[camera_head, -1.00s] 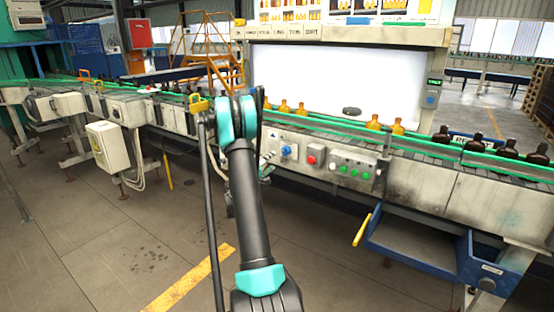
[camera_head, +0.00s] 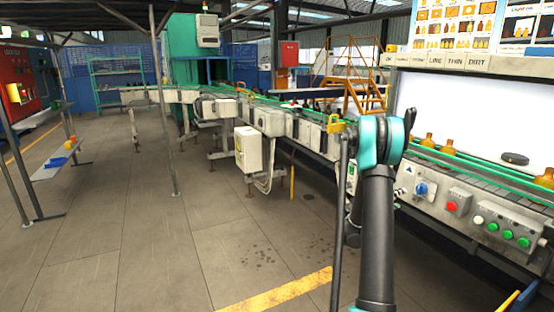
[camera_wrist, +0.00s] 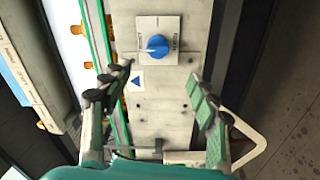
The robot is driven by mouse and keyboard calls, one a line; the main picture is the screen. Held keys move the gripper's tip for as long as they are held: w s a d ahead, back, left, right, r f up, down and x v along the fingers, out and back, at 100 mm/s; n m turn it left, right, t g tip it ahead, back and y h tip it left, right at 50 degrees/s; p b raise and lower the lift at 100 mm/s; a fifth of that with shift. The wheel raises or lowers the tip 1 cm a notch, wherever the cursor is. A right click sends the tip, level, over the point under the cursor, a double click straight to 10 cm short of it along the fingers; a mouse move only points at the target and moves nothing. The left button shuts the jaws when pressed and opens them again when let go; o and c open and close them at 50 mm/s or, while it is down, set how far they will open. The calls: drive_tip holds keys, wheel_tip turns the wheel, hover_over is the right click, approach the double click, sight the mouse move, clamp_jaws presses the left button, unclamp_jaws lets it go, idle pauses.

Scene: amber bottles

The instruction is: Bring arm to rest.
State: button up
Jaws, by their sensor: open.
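My arm (camera_head: 378,215) rises at the right of the head view, with its teal elbow in front of the conveyor line. My gripper (camera_wrist: 160,80) shows in the wrist view with its two padded fingers spread apart and nothing between them. Beyond the fingertips is the panel face with a blue rotary knob (camera_wrist: 157,45); I see no contact with it. The knob also shows in the head view (camera_head: 421,188), just right of my arm. In the head view my gripper is mostly hidden behind the arm.
Amber bottles (camera_head: 447,147) and a dark round object (camera_head: 515,158) sit on the conveyor by the bright screen. A red button (camera_head: 451,207) and green buttons (camera_head: 508,234) are on the panel. A shelf rack (camera_head: 50,170) stands left. The floor (camera_head: 150,250) between is clear.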

drive_tip(key=s+a+f+m+g+y, duration=0.1)
drive_tip(key=s+a+f+y, duration=0.2)
drive_tip(key=s+a+y, duration=0.5)
drive_tip(key=s+a+f+m+g+y, duration=0.1)
drive_tip(key=s+a+f+y, duration=0.2)
drive_tip(key=s+a, duration=2.3)
drive_tip(key=a+y, duration=0.3)
drive_tip(key=y, duration=0.2)
drive_tip(key=shift+s+a+f+g+y, duration=0.2)
drive_tip(key=shift+s+a+g+y, duration=0.1)
drive_tip(key=shift+s+a+y, duration=0.1)
